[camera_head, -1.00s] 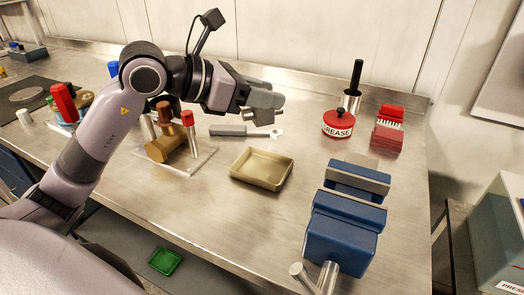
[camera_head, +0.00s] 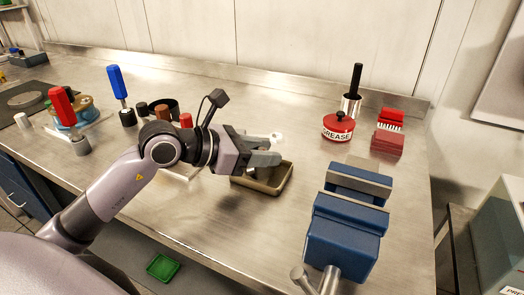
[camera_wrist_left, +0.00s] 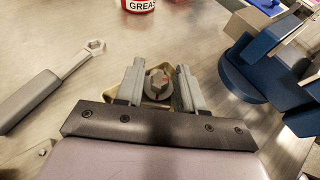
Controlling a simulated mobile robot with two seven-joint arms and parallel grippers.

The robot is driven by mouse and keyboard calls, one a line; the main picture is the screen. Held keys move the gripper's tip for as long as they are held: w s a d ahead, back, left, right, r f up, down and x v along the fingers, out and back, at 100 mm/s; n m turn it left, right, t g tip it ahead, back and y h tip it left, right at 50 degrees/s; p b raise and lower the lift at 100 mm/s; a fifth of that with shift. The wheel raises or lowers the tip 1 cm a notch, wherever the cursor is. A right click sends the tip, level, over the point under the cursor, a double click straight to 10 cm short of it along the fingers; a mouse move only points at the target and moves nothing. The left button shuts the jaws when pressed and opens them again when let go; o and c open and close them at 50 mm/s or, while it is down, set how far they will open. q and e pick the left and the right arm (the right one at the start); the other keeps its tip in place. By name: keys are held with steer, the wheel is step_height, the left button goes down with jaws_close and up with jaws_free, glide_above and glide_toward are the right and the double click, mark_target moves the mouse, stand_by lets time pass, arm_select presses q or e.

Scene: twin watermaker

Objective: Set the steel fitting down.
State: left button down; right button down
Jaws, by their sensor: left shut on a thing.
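My left gripper (camera_head: 272,150) is over the tan tray (camera_head: 286,180) in the head view, fingers pointing right. In the left wrist view the steel fitting (camera_wrist_left: 157,84), a round grey piece with a dark opening, sits between the two fingers of my left gripper (camera_wrist_left: 158,82), which is shut on it. The tray's tan edge (camera_wrist_left: 112,88) shows beside and behind the fingers. In the head view the fitting is hidden by the fingers, and its height above the tray floor cannot be told. My right gripper is not in view.
A blue vise (camera_head: 342,235) stands to the right of the tray. A red grease tin (camera_head: 338,126) and red brushes (camera_head: 388,143) are farther back. A wrench (camera_wrist_left: 40,92) lies left of the gripper in the wrist view. The bench between tray and vise is clear.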

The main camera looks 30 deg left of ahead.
arm_select(q)
steer(key=shift+f, duration=0.1)
steer(key=c, duration=0.7)
jaws_free()
steer(key=shift+r, duration=0.2)
steer(key=shift+s+a, duration=0.2)
steer(key=shift+s, duration=0.05)
steer(key=b+v, duration=0.2)
steer(key=v, duration=0.9)
steer(key=shift+s+a+r, duration=0.1)
steer(key=shift+s+a, duration=0.05)
